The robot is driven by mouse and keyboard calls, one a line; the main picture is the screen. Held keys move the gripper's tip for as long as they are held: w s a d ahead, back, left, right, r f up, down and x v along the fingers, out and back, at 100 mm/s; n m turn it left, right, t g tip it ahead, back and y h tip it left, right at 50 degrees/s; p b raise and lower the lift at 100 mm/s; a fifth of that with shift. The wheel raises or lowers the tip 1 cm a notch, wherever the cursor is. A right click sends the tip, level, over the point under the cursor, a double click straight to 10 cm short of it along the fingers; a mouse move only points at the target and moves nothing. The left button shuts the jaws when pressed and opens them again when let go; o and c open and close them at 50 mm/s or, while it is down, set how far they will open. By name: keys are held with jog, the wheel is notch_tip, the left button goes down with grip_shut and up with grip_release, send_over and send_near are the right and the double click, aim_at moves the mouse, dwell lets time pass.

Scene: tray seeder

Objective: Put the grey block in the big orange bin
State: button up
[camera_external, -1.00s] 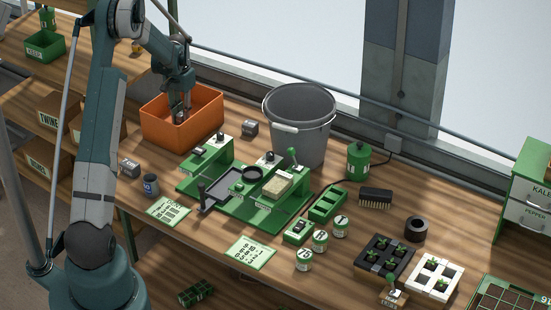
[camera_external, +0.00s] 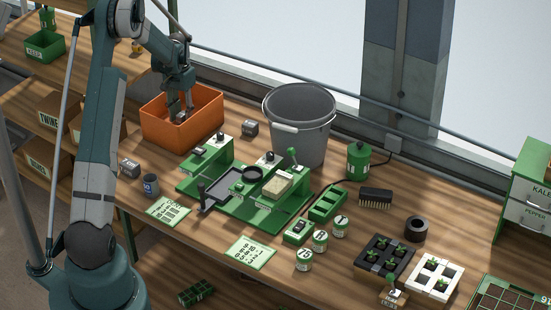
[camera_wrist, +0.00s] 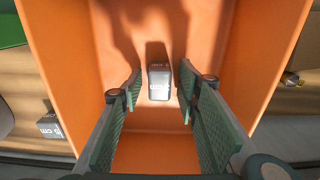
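The big orange bin (camera_external: 165,136) stands at the back left of the bench. My gripper (camera_external: 180,103) points down into it. In the wrist view my gripper (camera_wrist: 160,86) is open, with its two green-padded fingers apart. A grey block (camera_wrist: 160,84) with white lettering is inside the bin, seen between the fingers with a gap on each side. The gripper does not touch it. The block looks to be at the bin floor, though its exact height is hard to tell. Bin walls partly hide it in the external view.
Another grey block (camera_external: 250,128) lies right of the bin, and one more (camera_external: 130,168) lies in front. A grey bucket (camera_external: 296,140) stands further right. The green seeder (camera_external: 222,197) occupies the bench's middle. The orange walls surround my fingers.

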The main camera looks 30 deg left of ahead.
aim_at(183, 114)
notch_tip(183, 114, up, 12)
jog(key=shift+f, duration=0.2)
dwell(0.4)
dwell(0.5)
jog(key=shift+d+r, duration=0.1)
jog(key=s+d+r+t, duration=0.2)
jog(key=s+d+r, duration=0.6)
jog(key=d+r, duration=0.25)
jog(key=s+d+r+t, duration=0.1)
jog(key=s+d+r, duration=0.75)
jog(key=d, duration=0.35)
jog(key=s+d+t, duration=0.1)
jog(key=s+d, duration=0.4)
jog(key=s, duration=0.3)
jog(key=s+d+f+t, duration=0.1)
jog(key=s+d, duration=0.5)
jog(key=s, duration=0.3)
jog(key=s+d+t, duration=0.2)
jog(key=s+d, duration=0.3)
jog(key=s, duration=0.3)
jog(key=shift+s+d+f, duration=0.2)
jog(key=shift+s+f, duration=0.05)
jog(key=shift+s, duration=0.1)
